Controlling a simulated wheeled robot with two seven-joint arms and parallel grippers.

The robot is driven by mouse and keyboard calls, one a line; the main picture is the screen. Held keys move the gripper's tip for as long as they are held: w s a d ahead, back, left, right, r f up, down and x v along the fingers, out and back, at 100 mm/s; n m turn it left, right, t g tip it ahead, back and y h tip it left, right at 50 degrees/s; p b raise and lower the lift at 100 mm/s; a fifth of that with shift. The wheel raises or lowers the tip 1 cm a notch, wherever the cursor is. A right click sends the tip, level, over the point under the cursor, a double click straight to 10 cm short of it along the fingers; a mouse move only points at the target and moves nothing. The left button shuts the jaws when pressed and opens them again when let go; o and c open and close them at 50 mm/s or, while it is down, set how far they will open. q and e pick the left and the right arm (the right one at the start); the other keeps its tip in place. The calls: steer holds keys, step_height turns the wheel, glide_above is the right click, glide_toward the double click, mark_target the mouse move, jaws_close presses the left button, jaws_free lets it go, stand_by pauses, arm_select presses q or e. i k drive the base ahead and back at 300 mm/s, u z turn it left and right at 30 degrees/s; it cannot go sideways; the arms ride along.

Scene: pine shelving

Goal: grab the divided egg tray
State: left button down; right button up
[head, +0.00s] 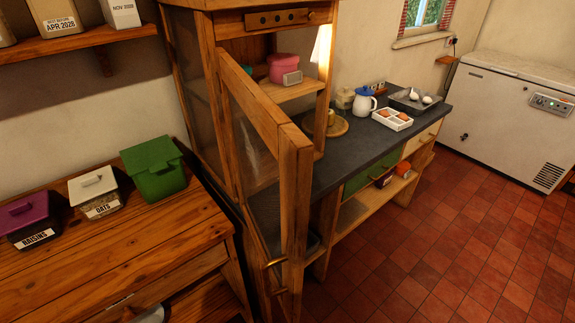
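A white divided tray (404,126) sits on the dark counter (350,158), right of the open cabinet door. Brown eggs (384,113) lie in its compartments. A grey tray (398,101) with white eggs or similar rounded white items (414,95) stands just behind it. Neither of my grippers can be made out in the head view. A small pale shape at the bottom left edge is too cut off to identify.
The wooden cabinet door (296,165) stands open, jutting out in front of the counter's left part. A white and blue jug (364,103) is left of the divided tray. A chest freezer (510,105) is at right. The red tiled floor (420,260) is clear.

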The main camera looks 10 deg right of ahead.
mark_target(392, 119)
steer(key=z, duration=0.45)
steer(key=k, duration=1.1)
steer(key=z, duration=1.45)
steer(key=i, duration=2.05)
steer(key=z, duration=0.45)
steer(key=i, duration=2.25)
steer(key=u, duration=0.55)
steer(key=i, duration=1.2)
steer(key=u, duration=1.95)
steer(key=i, duration=1.05)
steer(key=u, duration=0.8)
